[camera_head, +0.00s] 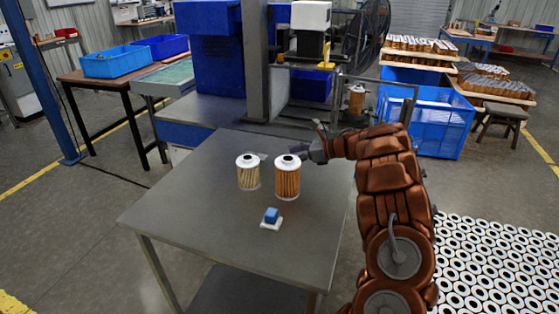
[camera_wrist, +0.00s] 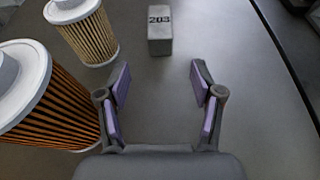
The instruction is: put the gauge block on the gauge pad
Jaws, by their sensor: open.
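A grey block marked 203 (camera_wrist: 160,32) stands on the table ahead of my gripper in the wrist view. It looks like the gauge block, and a small grey part of it (camera_head: 262,156) shows between the cartridges in the head view.
An orange-pleated cartridge (camera_head: 287,183) stands close to my gripper; it fills the left of the wrist view (camera_wrist: 55,115). A paler cartridge (camera_head: 248,177) stands to its left. The table's (camera_head: 190,215) left and front areas are mostly clear.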

